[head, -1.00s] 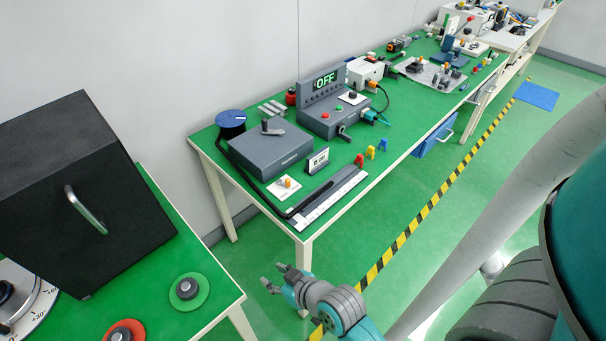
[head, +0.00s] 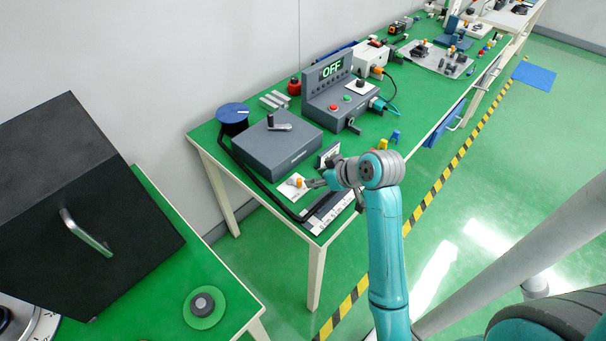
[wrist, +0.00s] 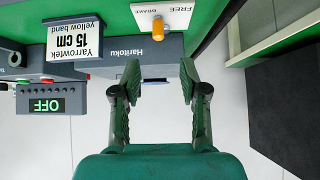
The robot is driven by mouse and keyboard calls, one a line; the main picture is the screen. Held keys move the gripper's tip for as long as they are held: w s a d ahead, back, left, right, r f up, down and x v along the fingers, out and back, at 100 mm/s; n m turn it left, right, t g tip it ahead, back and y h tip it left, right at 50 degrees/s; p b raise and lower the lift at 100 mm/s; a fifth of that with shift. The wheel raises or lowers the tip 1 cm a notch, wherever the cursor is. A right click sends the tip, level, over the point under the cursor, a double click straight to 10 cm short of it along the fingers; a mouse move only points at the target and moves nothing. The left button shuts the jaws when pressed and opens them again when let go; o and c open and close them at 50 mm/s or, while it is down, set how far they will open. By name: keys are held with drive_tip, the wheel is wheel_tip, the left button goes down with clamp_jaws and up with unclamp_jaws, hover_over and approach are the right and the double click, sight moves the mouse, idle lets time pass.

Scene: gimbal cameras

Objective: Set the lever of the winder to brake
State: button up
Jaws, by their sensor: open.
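The winder is a dark grey box (head: 265,155) with a crank on top and a blue-topped reel (head: 233,113) beside it. In front of the box lies a white plate with an orange-tipped lever (head: 299,183). In the wrist view, upside down, the orange lever (wrist: 158,28) stands at the plate (wrist: 139,18) marked FREE and BRAKE; I cannot tell which mark it is set to. My gripper (head: 312,183) is just right of the lever in the head view. In the wrist view my gripper (wrist: 158,82) is open and empty, the lever beyond the gap between its fingers.
A sign (wrist: 75,40) reading "Yarrowtek yellow band 15 cm" stands close to the plate. A grey unit with an OFF display (head: 332,69) is behind. A black box (head: 85,190) stands on the nearer table.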

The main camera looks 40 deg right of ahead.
sight(300, 179)
drive_tip(key=x, duration=1)
drive_tip(key=shift+w+d+f, duration=0.15)
drive_tip(key=shift+w+f, duration=0.05)
drive_tip(key=shift+w, duration=0.05)
clamp_jaws()
